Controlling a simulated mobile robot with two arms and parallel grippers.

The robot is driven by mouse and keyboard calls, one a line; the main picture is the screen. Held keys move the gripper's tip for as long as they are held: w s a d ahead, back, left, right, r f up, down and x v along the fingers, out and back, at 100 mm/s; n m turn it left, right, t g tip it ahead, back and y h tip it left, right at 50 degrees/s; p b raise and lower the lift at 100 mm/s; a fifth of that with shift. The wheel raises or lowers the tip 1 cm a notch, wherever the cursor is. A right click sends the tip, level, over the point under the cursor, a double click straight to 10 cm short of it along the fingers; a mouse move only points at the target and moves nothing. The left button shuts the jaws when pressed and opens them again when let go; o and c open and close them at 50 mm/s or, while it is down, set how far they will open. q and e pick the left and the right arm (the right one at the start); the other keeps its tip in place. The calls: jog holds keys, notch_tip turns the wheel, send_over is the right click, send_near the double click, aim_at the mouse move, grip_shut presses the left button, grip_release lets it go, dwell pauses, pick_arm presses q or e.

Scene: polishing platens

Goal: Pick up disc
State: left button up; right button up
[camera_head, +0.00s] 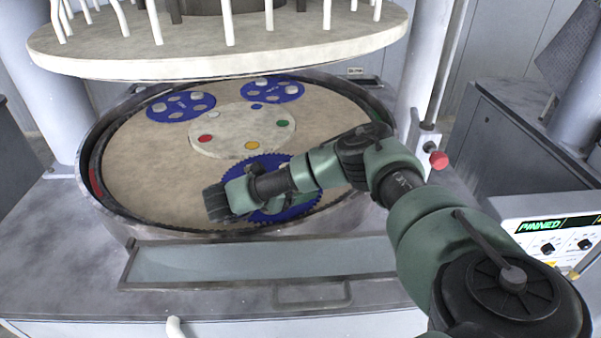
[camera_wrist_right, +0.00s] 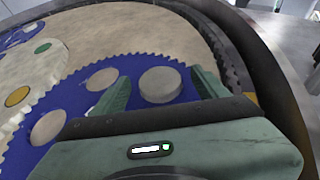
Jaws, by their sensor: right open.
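A grey round disc (camera_wrist_right: 160,85) lies in an opening of the blue toothed carrier (camera_wrist_right: 75,90) in the right wrist view. My right gripper (camera_wrist_right: 161,78) is open, with one green finger on each side of this disc. I cannot tell whether the fingers touch it. In the head view the blue carrier (camera_head: 300,205) lies at the front of the platen, partly hidden by my right arm and hand. The disc between the fingers is hard to make out there. My left gripper is not in view.
The tan platen (camera_head: 130,165) sits inside a dark raised ring. Two more blue carriers (camera_head: 180,106) (camera_head: 273,90) with grey discs lie at the back. A pale hub (camera_head: 222,140) with coloured dots is central. A pale upper plate (camera_head: 215,62) hangs above the back.

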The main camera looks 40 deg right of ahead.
jog(key=shift+s+f, duration=0.15)
jog(key=shift+f, duration=0.1)
jog(key=c, duration=1.6)
jog(key=shift+o, duration=0.2)
